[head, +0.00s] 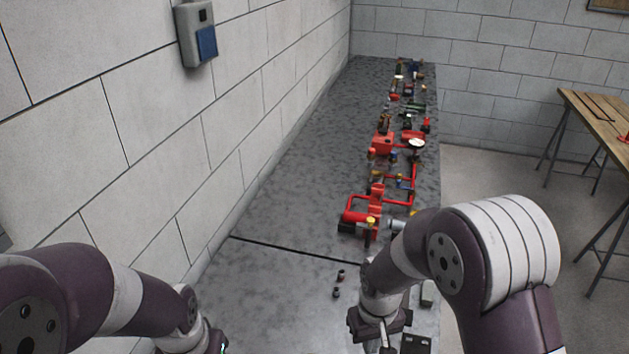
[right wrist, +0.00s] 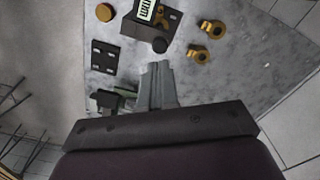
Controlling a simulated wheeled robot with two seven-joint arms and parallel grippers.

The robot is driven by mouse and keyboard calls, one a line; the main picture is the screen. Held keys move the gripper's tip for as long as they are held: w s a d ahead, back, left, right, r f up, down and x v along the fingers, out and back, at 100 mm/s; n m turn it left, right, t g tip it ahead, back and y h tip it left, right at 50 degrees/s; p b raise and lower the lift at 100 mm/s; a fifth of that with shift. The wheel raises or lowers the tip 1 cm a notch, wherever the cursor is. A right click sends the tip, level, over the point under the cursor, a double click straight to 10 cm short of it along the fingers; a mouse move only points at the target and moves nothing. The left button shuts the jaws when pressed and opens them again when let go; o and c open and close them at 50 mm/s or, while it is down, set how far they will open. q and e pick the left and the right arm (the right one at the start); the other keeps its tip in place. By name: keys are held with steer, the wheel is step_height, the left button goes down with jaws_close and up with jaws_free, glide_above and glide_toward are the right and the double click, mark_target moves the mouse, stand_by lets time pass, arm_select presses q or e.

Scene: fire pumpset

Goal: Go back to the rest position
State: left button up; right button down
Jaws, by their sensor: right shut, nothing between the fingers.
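My right gripper (head: 385,343) is low in the head view, above the near part of the grey bench (head: 290,200). In the right wrist view its grey fingers (right wrist: 158,72) are together with nothing between them. Below them on the bench lie a dark plate with slots (right wrist: 105,56), a dark box with a light label (right wrist: 140,28) and brass ring-like parts (right wrist: 212,28). My left arm (head: 130,305) enters at the lower left. Its wrist reaches the bottom edge of the head view, and its fingers are out of sight.
Red pump piping (head: 378,205) with valves and a gauge (head: 416,144) runs along the bench's right side. Two small dark fittings (head: 338,284) lie near the right gripper. A block wall with a grey box (head: 195,32) borders the left. The bench's left half is clear.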

steer(key=s+d+m+t+b, duration=0.1)
steer(key=s+d+m+b, duration=0.1)
steer(key=s+d+b, duration=0.5)
steer(key=shift+s+d+f+m, duration=0.15)
steer(key=shift+s+f+m, duration=0.15)
steer(key=shift+s, duration=0.4)
steer(key=shift+s, duration=0.15)
